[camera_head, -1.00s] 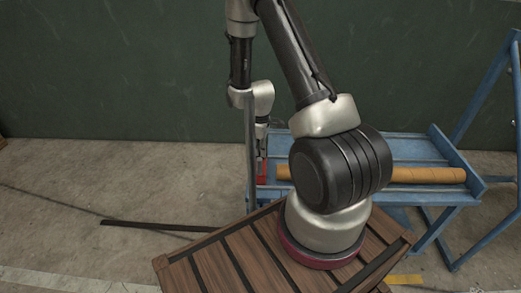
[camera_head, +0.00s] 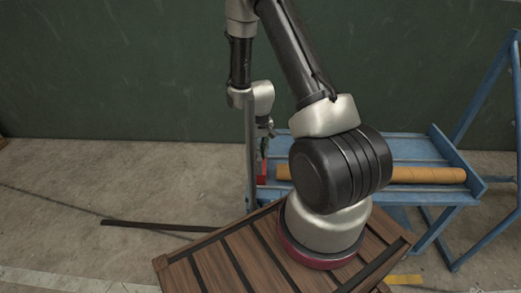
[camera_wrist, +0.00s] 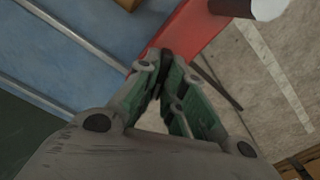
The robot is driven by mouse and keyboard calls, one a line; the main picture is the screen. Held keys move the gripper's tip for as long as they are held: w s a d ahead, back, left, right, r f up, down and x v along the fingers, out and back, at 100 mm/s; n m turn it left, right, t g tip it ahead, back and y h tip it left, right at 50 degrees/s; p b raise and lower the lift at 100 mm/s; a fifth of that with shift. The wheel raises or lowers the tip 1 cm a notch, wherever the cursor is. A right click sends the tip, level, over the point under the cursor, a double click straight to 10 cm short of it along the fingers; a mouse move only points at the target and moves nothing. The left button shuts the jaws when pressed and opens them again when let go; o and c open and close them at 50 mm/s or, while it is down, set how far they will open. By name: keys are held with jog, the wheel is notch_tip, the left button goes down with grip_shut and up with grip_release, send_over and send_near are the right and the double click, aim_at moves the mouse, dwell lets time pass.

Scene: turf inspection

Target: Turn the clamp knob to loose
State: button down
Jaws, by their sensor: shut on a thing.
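My gripper (camera_wrist: 164,72) points down at the red clamp (camera_wrist: 198,30) on the blue bench. Its green-padded fingers are closed together at the tips, around a small dark part that looks like the clamp knob; the fingers hide most of it, so its angle cannot be read. In the head view my gripper (camera_head: 263,150) hangs over the left end of the bench, partly behind my arm. The red clamp (camera_head: 262,172) shows there as a small patch below the fingers.
The blue bench (camera_head: 420,152) carries an orange-brown roll (camera_head: 430,175). A brown slatted wooden platform (camera_head: 215,265) stands in front. A white cylinder end (camera_wrist: 268,9) lies beside the clamp in the wrist view. A dark strip (camera_head: 150,226) lies on the concrete floor, otherwise open at left.

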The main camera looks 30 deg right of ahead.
jog(key=m, duration=0.5)
jog(key=shift+m, duration=0.3)
jog(key=m, duration=0.4)
jog(key=shift+m, duration=0.4)
jog(key=c, duration=1.5)
grip_release()
notch_tip(320, 180, up, 12)
